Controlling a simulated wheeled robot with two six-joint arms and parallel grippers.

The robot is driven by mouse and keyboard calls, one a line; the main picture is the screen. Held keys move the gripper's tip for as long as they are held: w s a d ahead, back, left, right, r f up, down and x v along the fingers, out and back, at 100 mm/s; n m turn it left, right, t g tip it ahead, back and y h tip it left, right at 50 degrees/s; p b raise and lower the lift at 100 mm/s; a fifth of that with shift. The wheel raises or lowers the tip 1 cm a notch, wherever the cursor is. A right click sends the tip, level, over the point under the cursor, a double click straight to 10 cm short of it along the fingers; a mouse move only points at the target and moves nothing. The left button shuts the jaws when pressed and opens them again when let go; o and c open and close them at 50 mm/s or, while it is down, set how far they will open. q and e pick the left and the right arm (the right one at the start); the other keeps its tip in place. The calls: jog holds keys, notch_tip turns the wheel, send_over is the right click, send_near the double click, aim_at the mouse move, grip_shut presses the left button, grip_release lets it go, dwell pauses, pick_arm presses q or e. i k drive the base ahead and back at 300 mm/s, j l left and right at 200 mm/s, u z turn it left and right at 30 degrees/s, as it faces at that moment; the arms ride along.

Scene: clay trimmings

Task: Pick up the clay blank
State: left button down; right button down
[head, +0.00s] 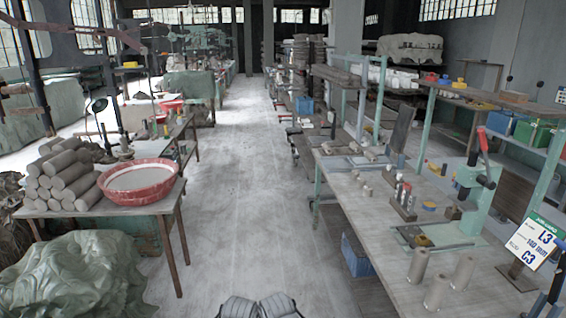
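Grey cylindrical clay blanks (62,178) lie stacked on their sides on the left table, beside a red basin. Three shorter, upright grey clay cylinders stand near the front of the right workbench: one at the left (418,265), one at the front (436,291) and one at the right (462,272). I cannot tell which piece is the task's blank. Neither gripper can be made out; only grey parts, likely mine, show at the bottom edge.
The red basin (140,197) sits on the left table (100,211). The right workbench (375,222) carries a green lever press (478,187) and a sign (537,243). A blue crate (357,261) is under it. Green sheeting (75,275) lies at left. The aisle floor (235,170) is clear.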

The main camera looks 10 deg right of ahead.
aim_at(369, 154)
jog(key=i+z, duration=0.2)
jog(key=i, duration=0.35)
jog(key=i+j+z, duration=0.1)
jog(key=i+z, duration=0.15)
jog(key=i, duration=0.35)
jog(key=i+j+z, duration=0.2)
jog(key=i, duration=0.35)
jog(key=i+l+z, duration=0.15)
jog(key=i, duration=0.45)
jog(key=i+z, duration=0.2)
jog(key=i, duration=0.4)
